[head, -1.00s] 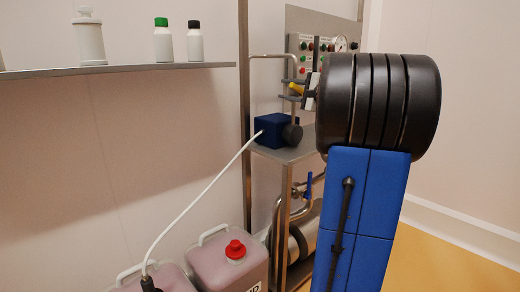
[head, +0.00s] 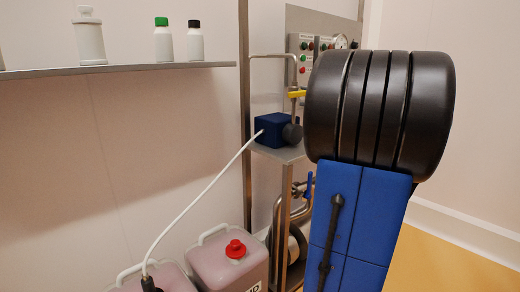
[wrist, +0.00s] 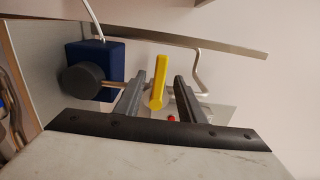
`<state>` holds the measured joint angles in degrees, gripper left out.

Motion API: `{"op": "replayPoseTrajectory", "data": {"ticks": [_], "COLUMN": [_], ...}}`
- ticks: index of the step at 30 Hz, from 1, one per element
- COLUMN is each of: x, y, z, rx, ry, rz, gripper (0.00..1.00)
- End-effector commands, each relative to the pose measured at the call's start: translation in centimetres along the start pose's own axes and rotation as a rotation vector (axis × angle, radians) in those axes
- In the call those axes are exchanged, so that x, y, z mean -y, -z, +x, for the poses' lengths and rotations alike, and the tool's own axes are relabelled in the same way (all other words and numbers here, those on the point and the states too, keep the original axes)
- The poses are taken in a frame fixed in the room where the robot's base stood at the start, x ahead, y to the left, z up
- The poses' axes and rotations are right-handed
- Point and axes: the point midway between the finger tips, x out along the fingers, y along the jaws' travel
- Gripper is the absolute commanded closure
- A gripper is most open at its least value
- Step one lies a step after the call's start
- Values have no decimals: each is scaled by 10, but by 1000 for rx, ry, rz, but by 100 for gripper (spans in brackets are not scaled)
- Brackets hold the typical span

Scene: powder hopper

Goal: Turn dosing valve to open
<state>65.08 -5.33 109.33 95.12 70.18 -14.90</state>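A yellow handle (head: 297,94) sits on the thin metal pipe above a blue box in the head view, and looks about level there. In the wrist view the yellow handle (wrist: 159,82) lines up with the gap of my gripper (wrist: 159,80). My gripper is open, with a clear gap on both sides of the handle. I cannot tell whether the handle is between the fingertips or just beyond them. In the head view my gripper is hidden behind my arm. No label shows which part is the dosing valve.
The blue box (head: 272,130) with a dark round knob (head: 292,133) stands on a metal shelf below the handle. A control panel (head: 304,60) with several buttons is behind. A blue lever (head: 309,188) is on lower piping. Canisters (head: 228,262) stand at the front.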

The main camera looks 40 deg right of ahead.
Motion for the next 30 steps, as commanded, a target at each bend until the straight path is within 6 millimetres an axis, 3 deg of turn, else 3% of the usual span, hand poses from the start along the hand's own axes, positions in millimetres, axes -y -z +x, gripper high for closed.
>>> {"op": "replayPoseTrajectory", "data": {"ticks": [6, 17, 30], "x": [1, 0, -22], "y": [1, 0, -47], "z": [-35, -74, -46], "rx": [-4, -2, 74], "ry": [1, 1, -91], "rz": [0, 1, -12], "gripper": [64, 64, 64]}}
